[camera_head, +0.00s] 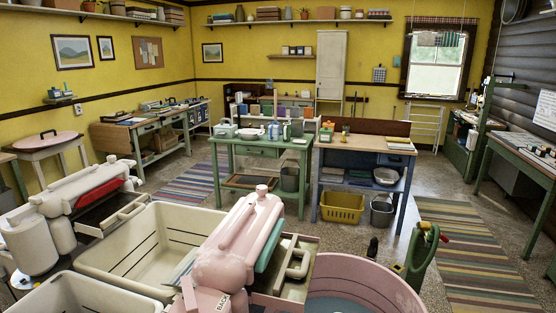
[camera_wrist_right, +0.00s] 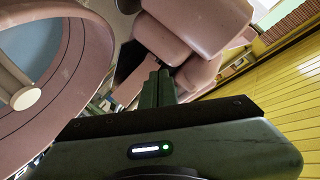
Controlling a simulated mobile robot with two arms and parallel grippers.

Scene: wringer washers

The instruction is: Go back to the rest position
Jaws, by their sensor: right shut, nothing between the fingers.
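My right gripper (camera_wrist_right: 160,78) shows in the right wrist view as two dark green fingers pressed together, with nothing between them. It is close to a pink wringer washer, with the round pink tub (camera_wrist_right: 92,75) to its left and the pink wringer head (camera_wrist_right: 185,45) beyond the fingertips. I cannot tell whether the fingers touch the wringer. My left gripper is in neither view.
The pink wringer (camera_head: 238,240) and a cream twin tub (camera_head: 150,235) fill the near left, beside a cream wringer with a red part (camera_head: 85,195). A green table (camera_head: 258,145) and a wooden bench (camera_head: 365,143) stand behind. The striped rug (camera_head: 470,255) at right is clear.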

